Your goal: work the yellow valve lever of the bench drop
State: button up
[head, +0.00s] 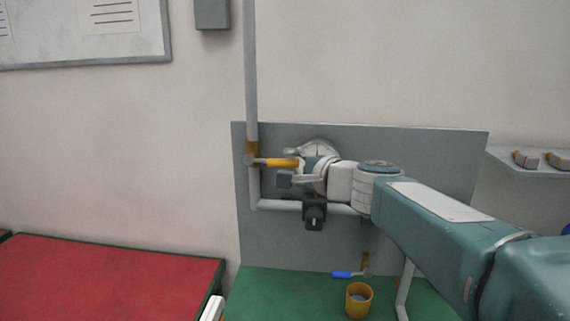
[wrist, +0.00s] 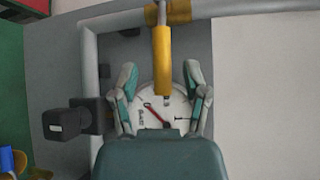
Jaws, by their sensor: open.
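The yellow valve lever (head: 283,162) sticks out to the right from the brass valve (head: 252,153) on the upright grey pipe, so it lies across that pipe. In the wrist view the lever (wrist: 163,60) runs down the middle of the picture, its end between my fingers. My gripper (head: 287,167) is open at the lever's free end. In the wrist view the open gripper (wrist: 161,76) has one finger on each side of the lever, with a visible gap on both sides. Whether the lever is deep between the fingers I cannot tell.
A round gauge (wrist: 152,108) sits behind my gripper on the grey backboard (head: 430,148). A dark block (head: 314,213) is on the lower pipe. A shelf (head: 520,163) is at right.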

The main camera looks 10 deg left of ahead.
jog(key=shift+x, duration=1.3)
grip_shut()
